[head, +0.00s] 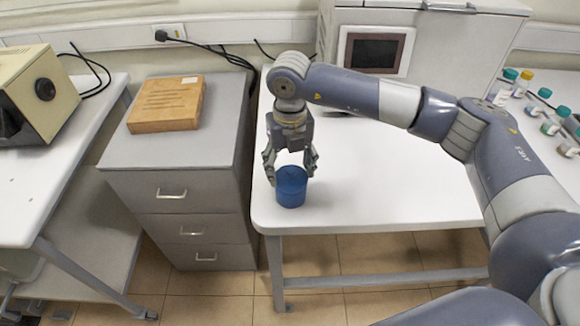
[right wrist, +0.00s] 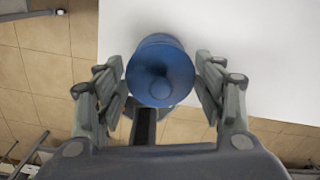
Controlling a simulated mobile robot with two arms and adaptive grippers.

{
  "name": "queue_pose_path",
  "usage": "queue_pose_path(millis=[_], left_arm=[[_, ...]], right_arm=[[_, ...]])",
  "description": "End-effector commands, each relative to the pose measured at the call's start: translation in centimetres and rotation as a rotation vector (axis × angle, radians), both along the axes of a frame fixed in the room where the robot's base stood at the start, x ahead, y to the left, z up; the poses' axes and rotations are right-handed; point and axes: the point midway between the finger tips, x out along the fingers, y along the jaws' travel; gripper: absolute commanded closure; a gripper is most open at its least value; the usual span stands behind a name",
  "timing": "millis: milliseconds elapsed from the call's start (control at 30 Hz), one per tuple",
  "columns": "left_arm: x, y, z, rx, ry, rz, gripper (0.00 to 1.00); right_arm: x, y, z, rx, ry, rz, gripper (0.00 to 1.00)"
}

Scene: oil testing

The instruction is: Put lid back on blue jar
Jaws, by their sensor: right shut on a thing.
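The blue jar (head: 291,194) stands upright near the front left corner of the white table. The blue lid (right wrist: 160,80) with its pointed knob shows in the right wrist view, at the jar's top. I cannot tell if it is fully seated. In the right wrist view the fingers of the right gripper (right wrist: 162,88) flank the lid. The fingers partly hide the jar's rim. My left gripper is out of view.
The white table (head: 400,195) is clear to the right of the jar. A grey machine (head: 445,50) stands behind. Several small bottles (head: 548,110) stand at the right. A drawer cabinet (head: 180,190) with a wooden block (head: 168,105) stands left, across a gap.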

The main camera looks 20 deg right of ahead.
Motion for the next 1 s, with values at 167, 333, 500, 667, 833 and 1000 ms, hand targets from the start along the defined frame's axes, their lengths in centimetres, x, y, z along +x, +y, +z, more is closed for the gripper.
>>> queue_pose_path(millis=[167,333,500,667,833,1000], left_arm=[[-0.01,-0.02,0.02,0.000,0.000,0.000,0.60],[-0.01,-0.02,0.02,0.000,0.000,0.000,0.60],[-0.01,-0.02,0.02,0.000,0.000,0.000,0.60],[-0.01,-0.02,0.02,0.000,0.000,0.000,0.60],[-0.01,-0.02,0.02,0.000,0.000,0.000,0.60],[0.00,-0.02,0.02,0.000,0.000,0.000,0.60]], right_arm=[[0.01,0.02,0.05,0.000,0.000,0.000,0.49],[0.01,0.03,0.04,0.000,0.000,0.000,0.19],[0.01,0.02,0.03,0.000,0.000,0.000,0.14],[0.01,0.02,0.03,0.000,0.000,0.000,0.14],[0.00,0.02,0.02,0.000,0.000,0.000,0.00],[0.00,0.02,0.02,0.000,0.000,0.000,0.00]])
